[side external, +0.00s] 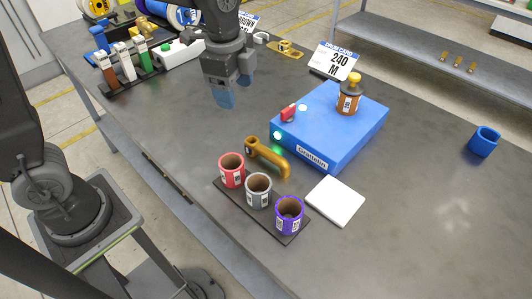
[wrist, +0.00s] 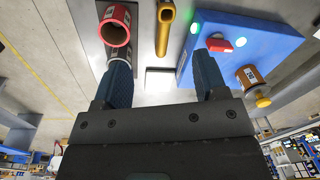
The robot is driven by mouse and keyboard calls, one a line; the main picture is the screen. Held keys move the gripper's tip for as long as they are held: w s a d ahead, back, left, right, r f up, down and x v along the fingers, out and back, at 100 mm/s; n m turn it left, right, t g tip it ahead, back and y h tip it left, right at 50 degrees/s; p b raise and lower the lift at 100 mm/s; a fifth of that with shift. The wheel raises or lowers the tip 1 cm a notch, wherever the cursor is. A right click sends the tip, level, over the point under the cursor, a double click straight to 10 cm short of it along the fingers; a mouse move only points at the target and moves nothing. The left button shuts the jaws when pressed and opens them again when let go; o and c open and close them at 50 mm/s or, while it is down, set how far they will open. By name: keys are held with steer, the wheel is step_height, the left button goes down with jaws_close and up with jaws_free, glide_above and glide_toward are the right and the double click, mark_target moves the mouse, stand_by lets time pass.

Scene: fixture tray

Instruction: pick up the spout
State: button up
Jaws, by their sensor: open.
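The spout appears to be the ochre-yellow curved tube (side external: 268,158) lying on the dark table between the blue box and the row of cups. In the wrist view the tube (wrist: 164,32) is at the top, ahead of my fingers and roughly in line with the gap between them. My gripper (side external: 223,97) is open and empty, with blue fingers pointing down. It is above the table, behind and to the left of the tube in the side view, apart from it. The fingers (wrist: 161,76) also show in the wrist view with nothing between them.
A blue box (side external: 345,125) bears a brown bottle (side external: 347,103) and a red switch (side external: 288,113). Red (side external: 232,172), grey (side external: 258,190) and purple (side external: 289,215) cups stand on a dark strip beside a white pad (side external: 336,201). A blue cup (side external: 484,141) stands far right.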

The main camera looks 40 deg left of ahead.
mark_target(252, 143)
steer(key=w+f+m, duration=0.1)
steer(key=f, duration=0.4)
steer(key=w+f+m, duration=0.1)
steer(key=f, duration=0.5)
steer(key=d+f+m+g, duration=0.1)
steer(key=f, duration=0.5)
steer(key=shift+w+d, duration=0.1)
steer(key=shift+w, duration=0.3)
jaws_close()
